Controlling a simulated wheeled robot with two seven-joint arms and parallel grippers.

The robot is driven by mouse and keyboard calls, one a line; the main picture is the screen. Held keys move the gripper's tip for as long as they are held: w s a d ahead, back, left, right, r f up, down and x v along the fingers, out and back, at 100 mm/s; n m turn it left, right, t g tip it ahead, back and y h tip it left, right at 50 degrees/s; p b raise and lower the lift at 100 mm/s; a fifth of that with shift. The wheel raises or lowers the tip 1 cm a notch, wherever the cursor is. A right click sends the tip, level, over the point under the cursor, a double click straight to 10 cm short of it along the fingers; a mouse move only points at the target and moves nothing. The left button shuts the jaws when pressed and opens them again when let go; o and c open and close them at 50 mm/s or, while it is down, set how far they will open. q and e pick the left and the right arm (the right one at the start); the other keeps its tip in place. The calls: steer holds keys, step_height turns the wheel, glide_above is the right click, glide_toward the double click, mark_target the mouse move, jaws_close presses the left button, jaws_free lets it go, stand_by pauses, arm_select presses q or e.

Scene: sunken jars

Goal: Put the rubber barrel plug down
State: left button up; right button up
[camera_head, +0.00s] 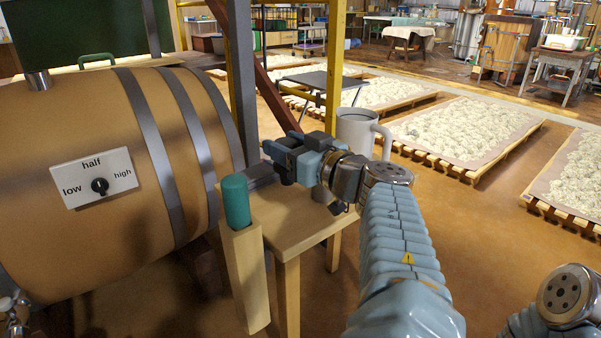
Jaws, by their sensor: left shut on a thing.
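The rubber barrel plug (236,203) looks like an upright teal-green cylinder. It sits at the top of a square light-wood post (243,275), and I cannot tell whether it rests in the post or only stands in front of it. The far side of the grip is hidden behind the plug. My right gripper is out of view; only part of that arm shows at the lower right.
A large barrel (120,235) with a low-half-high dial plate (95,178) fills the left. A small wooden table (305,222) stands under my left gripper. A grey mug (357,133) is behind my wrist. Yellow and grey uprights stand close behind. Pallets (465,130) lie beyond, with open floor between.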

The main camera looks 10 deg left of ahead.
arm_select(q)
step_height(320, 180, down, 10)
steer(key=shift+a+r+b, duration=0.1)
steer(key=shift+a+b, duration=0.05)
steer(key=shift+b, duration=0.8)
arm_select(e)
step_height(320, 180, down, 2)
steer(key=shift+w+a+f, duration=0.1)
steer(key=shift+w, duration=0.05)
arm_select(q)
steer(key=o, duration=1)
steer(key=shift+o, duration=0.4)
